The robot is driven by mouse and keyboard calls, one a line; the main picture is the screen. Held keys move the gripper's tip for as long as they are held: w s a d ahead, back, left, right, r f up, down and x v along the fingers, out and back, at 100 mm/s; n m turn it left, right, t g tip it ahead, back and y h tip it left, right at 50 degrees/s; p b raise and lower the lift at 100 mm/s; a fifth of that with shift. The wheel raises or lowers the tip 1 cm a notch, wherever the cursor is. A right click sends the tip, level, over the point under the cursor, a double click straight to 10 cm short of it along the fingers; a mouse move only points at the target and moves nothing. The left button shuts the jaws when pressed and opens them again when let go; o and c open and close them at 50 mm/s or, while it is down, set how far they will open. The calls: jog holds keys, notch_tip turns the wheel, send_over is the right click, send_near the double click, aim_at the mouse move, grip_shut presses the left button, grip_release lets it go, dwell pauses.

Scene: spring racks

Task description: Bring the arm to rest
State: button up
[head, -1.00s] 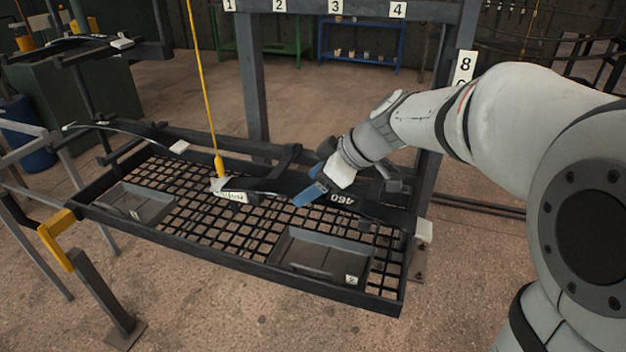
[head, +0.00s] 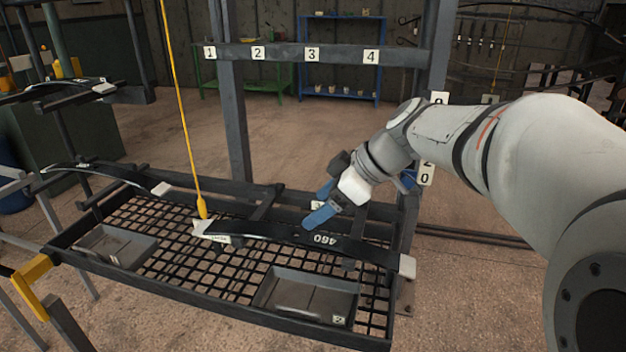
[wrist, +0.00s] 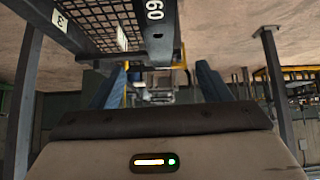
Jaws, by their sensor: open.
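My gripper (head: 322,202) has two blue fingers. They stand apart with nothing seen between them. In the head view it is just above and behind the dark leaf spring marked 460 (head: 285,234); whether a finger touches the spring cannot be told. In the wrist view my gripper (wrist: 160,85) also looks open, and the end of the marked spring (wrist: 157,30) shows above and between the fingers. The spring lies across the mesh rack (head: 185,268), with white pads at its ends. My arm reaches in from the right, bent down toward the rack.
A yellow cable (head: 183,110) hangs down to the spring's left end. Grey trays (head: 308,293) and (head: 118,247) sit in the rack. A post frame with a numbered crossbar (head: 330,54) rises behind. A blue shelf (head: 341,57) stands far back, with open floor before it.

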jog(key=s+d+m+h+p, duration=0.7)
jog(key=s+d+m+p, duration=0.3)
jog(key=s+m+p, duration=0.2)
jog(key=s+m, duration=0.2)
jog(key=s, duration=0.1)
jog(key=shift+s+h+p, duration=0.3)
jog(key=shift+h+p, duration=0.1)
